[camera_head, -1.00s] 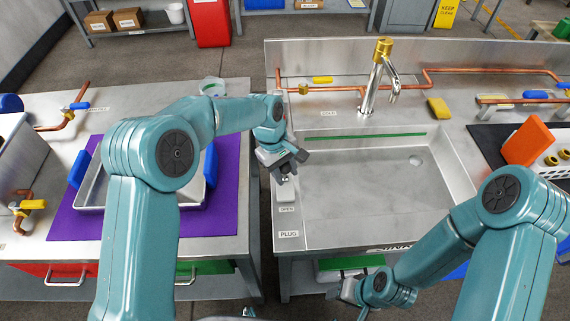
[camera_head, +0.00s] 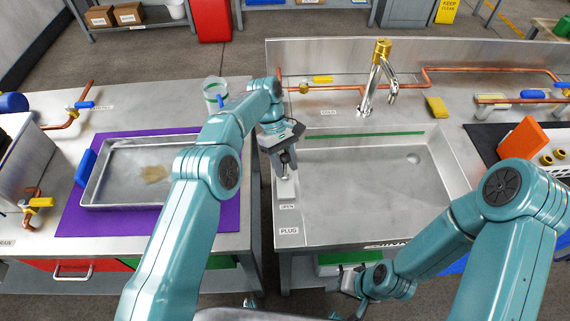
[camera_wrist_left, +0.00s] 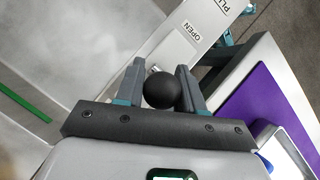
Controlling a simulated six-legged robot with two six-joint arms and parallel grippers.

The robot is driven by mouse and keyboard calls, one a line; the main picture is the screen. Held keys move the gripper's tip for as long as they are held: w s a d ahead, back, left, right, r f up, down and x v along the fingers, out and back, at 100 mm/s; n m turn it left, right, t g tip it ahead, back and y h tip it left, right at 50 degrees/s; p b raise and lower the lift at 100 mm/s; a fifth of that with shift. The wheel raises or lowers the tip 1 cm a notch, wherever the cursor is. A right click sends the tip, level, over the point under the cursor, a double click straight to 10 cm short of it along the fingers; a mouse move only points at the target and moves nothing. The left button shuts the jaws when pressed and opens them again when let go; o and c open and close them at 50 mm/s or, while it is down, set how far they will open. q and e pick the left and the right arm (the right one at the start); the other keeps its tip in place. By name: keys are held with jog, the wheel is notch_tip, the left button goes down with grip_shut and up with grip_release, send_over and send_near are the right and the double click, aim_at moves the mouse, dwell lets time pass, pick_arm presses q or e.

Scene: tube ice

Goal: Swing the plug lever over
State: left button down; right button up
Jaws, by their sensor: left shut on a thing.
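The plug lever stands on a pale plate (camera_head: 286,190) on the left rim of the steel sink (camera_head: 370,205). An OPEN label (camera_head: 287,207) and a PLUG label (camera_head: 289,231) lie on the rim in front of it. My left gripper (camera_head: 284,162) is over the plate, shut on the lever's black ball knob (camera_wrist_left: 162,90). In the left wrist view the knob sits between the two fingers, with the OPEN label (camera_wrist_left: 195,42) just beyond. The lever's lower end is partly hidden. My right gripper (camera_head: 347,281) hangs low in front of the sink; its fingers are unclear.
A steel tray (camera_head: 93,200) with blue handles lies on a purple mat (camera_head: 220,215) at left. A clear cup (camera_head: 213,92) stands behind my left arm. A gold-topped tap (camera_head: 378,80) and a yellow sponge (camera_head: 437,107) are behind the sink. The basin is empty.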

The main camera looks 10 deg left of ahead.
dwell(0.5)
pick_arm(q)
jog(key=c, duration=0.8)
grip_release()
jog(key=shift+a, duration=0.1)
jog(key=shift+r, duration=0.1)
jog(key=shift+r, duration=0.35)
notch_tip(320, 180, up, 8)
jog(key=shift+r+p, duration=0.25)
jog(key=shift+p, duration=0.2)
notch_tip(320, 180, up, 11)
jog(key=p, duration=0.9)
jog(key=shift+f+p, duration=0.15)
jog(key=shift+p, duration=0.25)
